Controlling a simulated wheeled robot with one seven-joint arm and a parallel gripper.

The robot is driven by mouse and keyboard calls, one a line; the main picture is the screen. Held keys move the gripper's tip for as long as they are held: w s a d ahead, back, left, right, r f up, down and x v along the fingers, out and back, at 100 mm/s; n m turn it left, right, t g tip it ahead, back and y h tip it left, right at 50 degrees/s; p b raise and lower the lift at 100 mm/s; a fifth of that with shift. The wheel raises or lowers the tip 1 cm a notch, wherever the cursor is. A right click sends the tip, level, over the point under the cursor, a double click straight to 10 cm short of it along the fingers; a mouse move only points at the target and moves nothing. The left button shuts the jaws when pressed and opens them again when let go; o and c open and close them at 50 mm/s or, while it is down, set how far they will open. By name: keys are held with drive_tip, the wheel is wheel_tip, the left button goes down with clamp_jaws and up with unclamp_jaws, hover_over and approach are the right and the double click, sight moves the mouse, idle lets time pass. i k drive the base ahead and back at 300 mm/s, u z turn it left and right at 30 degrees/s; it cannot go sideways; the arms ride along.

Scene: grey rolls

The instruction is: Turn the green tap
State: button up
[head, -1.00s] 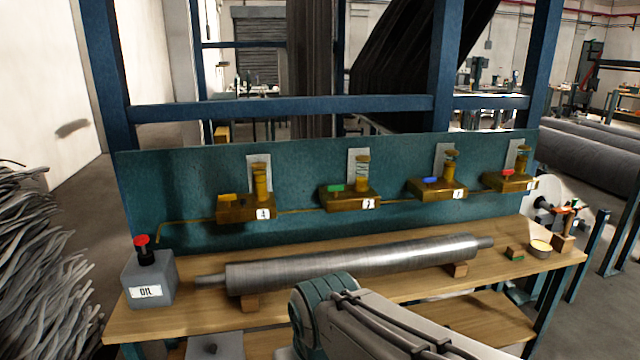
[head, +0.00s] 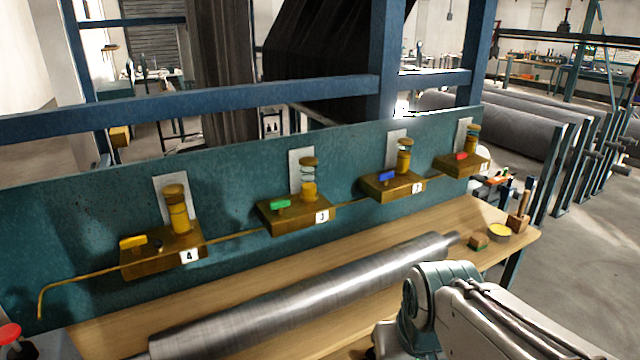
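The green tap (head: 280,204) sits on a brass block (head: 296,218) labelled 3, fixed to the teal panel (head: 90,206). A brass fitting with a glass section (head: 308,178) stands on the same block, behind and to the right of the tap. My arm reaches in at the lower right, in front of the bench and well apart from the tap. My gripper does not show in the head view.
A yellow tap (head: 133,242) is on block 4 to the left. A blue tap (head: 387,176) and a red tap (head: 461,156) are to the right. A steel roller (head: 310,298) lies along the wooden bench (head: 470,216). A tin (head: 499,233) stands at its right end.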

sight(278, 205)
drive_tip(key=z, duration=0.05)
drive_tip(key=i, duration=0.95)
drive_tip(key=u, duration=0.35)
